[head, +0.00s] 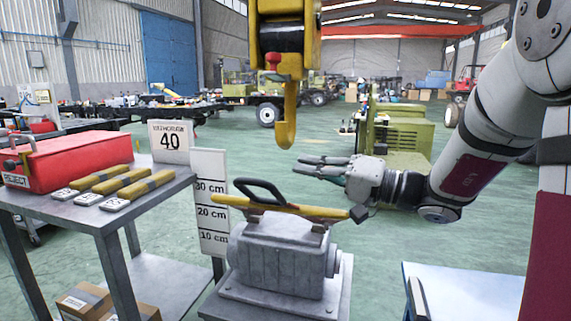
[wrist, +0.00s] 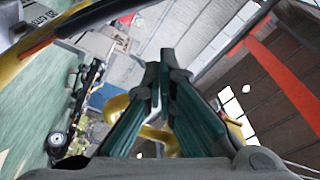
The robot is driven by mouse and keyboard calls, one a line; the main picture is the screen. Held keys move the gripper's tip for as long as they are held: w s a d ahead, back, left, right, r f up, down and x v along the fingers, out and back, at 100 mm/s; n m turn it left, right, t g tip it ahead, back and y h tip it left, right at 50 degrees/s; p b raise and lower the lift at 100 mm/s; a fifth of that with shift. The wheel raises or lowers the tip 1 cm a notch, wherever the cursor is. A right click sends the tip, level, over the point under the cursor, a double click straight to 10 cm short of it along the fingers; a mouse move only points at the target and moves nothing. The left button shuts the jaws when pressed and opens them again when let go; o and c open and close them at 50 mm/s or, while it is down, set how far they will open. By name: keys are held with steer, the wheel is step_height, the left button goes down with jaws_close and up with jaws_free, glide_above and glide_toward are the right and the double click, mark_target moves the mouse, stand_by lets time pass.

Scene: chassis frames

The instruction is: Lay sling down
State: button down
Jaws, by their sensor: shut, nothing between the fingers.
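A yellow sling (head: 290,209) lies across the top of a grey machine housing (head: 278,262) in the head view. Its black loop (head: 262,188) stands up at the left, and a small dark piece shows at its right end. My gripper (head: 305,165) is above and to the right of the loop, apart from it, with its fingers pointing left. It is shut and empty; the fingertips meet in the wrist view (wrist: 166,62). A yellow crane hook (head: 288,120) hangs above the sling, with nothing on it. A black and yellow band at the wrist view's upper left looks like the sling.
A pale bench (head: 465,290) is at lower right.

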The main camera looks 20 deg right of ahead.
steer(key=shift+v, duration=2.35)
steer(key=shift+w+d, duration=0.1)
steer(key=shift+w, duration=0.05)
steer(key=s+a+f+n+g+y, duration=0.1)
steer(key=s+a+n+g, duration=0.1)
steer(key=s+a+g, duration=0.8)
steer(key=s+a+f+n+g+h, duration=0.1)
steer(key=s+a+f+g+h, duration=0.3)
steer(key=s+a, duration=0.55)
steer(key=s+d+f+h, duration=0.8)
steer(key=s+d+h, duration=0.35)
steer(key=s, duration=0.25)
step_height(320, 180, up, 33)
steer(key=d+t+p, duration=0.1)
steer(key=t+p, duration=0.3)
steer(key=p, duration=2.7)
steer(key=shift+w+f+m+t+y, duration=0.2)
steer(key=shift+f+m+t+y, duration=0.1)
steer(key=shift+t+y, duration=0.1)
